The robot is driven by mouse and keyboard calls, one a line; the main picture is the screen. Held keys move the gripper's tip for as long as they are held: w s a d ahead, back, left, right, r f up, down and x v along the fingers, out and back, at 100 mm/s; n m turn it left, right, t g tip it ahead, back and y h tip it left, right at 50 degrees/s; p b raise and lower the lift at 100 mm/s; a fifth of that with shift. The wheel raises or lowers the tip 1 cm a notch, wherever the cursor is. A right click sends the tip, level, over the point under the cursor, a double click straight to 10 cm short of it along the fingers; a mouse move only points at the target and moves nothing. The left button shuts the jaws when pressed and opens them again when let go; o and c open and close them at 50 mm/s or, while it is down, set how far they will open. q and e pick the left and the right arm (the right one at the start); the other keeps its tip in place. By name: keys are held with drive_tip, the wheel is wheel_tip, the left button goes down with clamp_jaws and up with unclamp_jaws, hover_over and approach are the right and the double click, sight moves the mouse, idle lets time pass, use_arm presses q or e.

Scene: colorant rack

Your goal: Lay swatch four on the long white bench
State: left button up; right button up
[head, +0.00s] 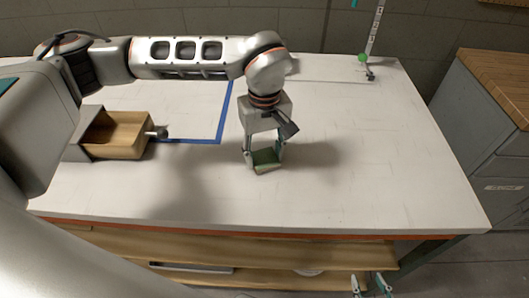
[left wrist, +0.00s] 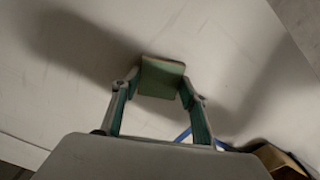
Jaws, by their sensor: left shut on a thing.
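A small green swatch (head: 265,157) with a pale edge is between the fingers of my left gripper (head: 264,160), which is shut on it. The swatch is low over the middle of the long white bench (head: 400,160); I cannot tell whether it touches the top. In the left wrist view the swatch (left wrist: 162,78) sits between the two fingertips of my left gripper (left wrist: 158,90), against the white bench top (left wrist: 240,50). No number is readable on it. My right gripper (head: 371,284) shows at the bottom edge of the head view, fingers apart and empty, below the bench front.
An open wooden drawer (head: 118,135) with a dark knob stands on the bench at left. Blue tape (head: 222,125) marks a corner beside it. An upright scale (head: 375,30) with a green part stands at the back. A grey cabinet (head: 490,130) is at right. The bench's right side is clear.

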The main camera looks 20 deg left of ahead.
sight(264, 159)
use_arm(q)
drive_tip(key=shift+f, duration=0.1)
drive_tip(key=o, duration=1)
wheel_tip(264, 159, up, 12)
drive_tip(key=shift+r, duration=0.15)
drive_tip(key=shift+s, duration=0.1)
